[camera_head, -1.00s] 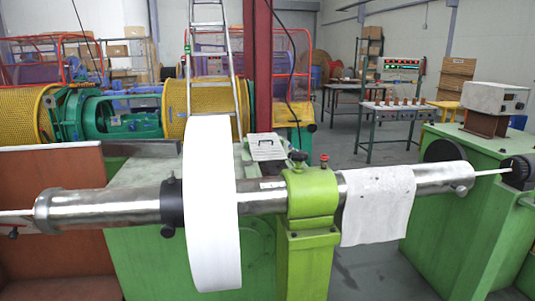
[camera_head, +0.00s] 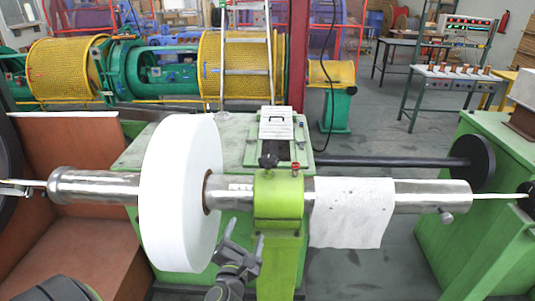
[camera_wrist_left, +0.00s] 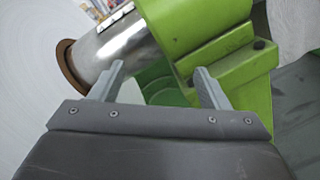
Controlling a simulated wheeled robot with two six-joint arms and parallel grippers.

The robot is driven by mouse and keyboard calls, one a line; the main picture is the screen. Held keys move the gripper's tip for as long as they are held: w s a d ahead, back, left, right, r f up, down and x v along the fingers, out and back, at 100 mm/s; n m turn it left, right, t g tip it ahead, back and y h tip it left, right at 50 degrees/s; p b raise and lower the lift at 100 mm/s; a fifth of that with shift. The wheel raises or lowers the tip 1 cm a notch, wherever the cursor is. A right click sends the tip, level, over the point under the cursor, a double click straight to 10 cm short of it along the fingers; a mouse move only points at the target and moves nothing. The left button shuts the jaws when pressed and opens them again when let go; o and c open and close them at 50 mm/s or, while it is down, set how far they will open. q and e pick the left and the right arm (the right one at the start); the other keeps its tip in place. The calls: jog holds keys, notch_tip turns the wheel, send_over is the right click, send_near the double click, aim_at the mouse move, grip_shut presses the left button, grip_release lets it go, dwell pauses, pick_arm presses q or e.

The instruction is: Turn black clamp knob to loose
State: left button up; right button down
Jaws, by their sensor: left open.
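A black knob (camera_head: 268,160) stands on top of the green clamp block (camera_head: 278,203), beside a small red knob (camera_head: 296,167). The block grips a metal tube (camera_head: 232,190) next to a large white roll (camera_head: 178,200). My left gripper (camera_head: 243,236) is open and empty, below the tube between the roll and the green block. My right gripper is not in view.
A white cloth (camera_head: 350,212) hangs over the tube right of the block. A metal knob (camera_head: 446,217) hangs under the tube's right end. A black bar with a disc (camera_head: 472,163) lies behind. A green machine stand (camera_head: 490,170) is at the right.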

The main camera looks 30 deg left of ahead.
aim_at(266, 168)
pick_arm(q)
notch_tip(266, 168, up, 14)
jog(key=d+f+n+t+h+p, duration=0.1)
jog(key=d+n+p, duration=0.2)
jog(key=n, duration=0.3)
jog(key=p+x, duration=0.3)
jog(key=x, duration=1.3)
jog(key=shift+w+a+p, duration=0.1)
jog(key=shift+a+p, duration=0.1)
jog(key=shift+p, duration=0.15)
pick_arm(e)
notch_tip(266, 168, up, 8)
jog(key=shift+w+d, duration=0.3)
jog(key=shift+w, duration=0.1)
pick_arm(q)
jog(key=shift+c, duration=0.3)
jog(key=c, duration=0.9)
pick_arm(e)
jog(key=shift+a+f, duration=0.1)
